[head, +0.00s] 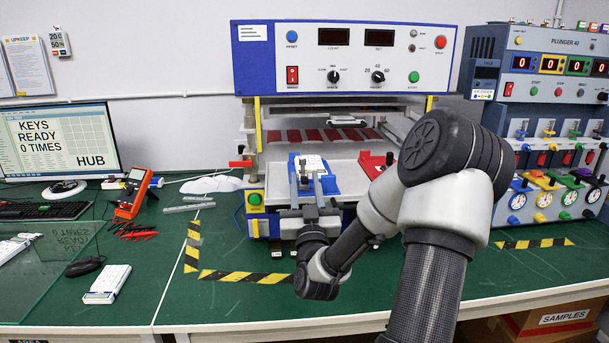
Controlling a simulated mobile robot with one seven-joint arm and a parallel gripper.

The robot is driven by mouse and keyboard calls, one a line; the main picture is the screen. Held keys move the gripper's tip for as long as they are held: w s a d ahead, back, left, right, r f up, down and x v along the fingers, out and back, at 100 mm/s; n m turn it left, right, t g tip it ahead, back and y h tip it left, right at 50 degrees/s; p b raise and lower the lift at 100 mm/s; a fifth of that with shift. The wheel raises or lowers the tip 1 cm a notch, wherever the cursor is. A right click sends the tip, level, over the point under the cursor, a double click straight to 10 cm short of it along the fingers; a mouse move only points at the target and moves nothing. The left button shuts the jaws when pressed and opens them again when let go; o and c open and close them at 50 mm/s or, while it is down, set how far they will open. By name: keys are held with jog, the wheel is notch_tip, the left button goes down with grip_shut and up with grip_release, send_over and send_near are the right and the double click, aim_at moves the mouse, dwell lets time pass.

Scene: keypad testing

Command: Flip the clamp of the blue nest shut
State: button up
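The blue nest (330,185) sits in the middle of the test machine's bed in the head view, with a white keypad (315,164) on it. My gripper (305,180) reaches in from the front and is over the near part of this nest. Grey bars there overlap, so I cannot tell my fingers from the clamp parts, whether they touch, or how far the fingers are apart. The clamp of the blue nest is largely hidden behind my gripper, and its position is not clear. A red nest (371,167) stands to the right, partly hidden by my arm.
The test machine (343,88) rises above the nests, with a press plate over the bed. Striped tape (240,277) marks the green table in front. A monitor (60,140), an orange meter (132,193) and a white keypad (107,284) are left. A plunger machine (540,100) stands right.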

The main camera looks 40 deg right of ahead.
jog(key=shift+w+d+r, duration=0.15)
jog(key=shift+w+d, duration=0.1)
jog(key=shift+w, duration=0.2)
grip_shut()
jog(key=shift+r, duration=0.1)
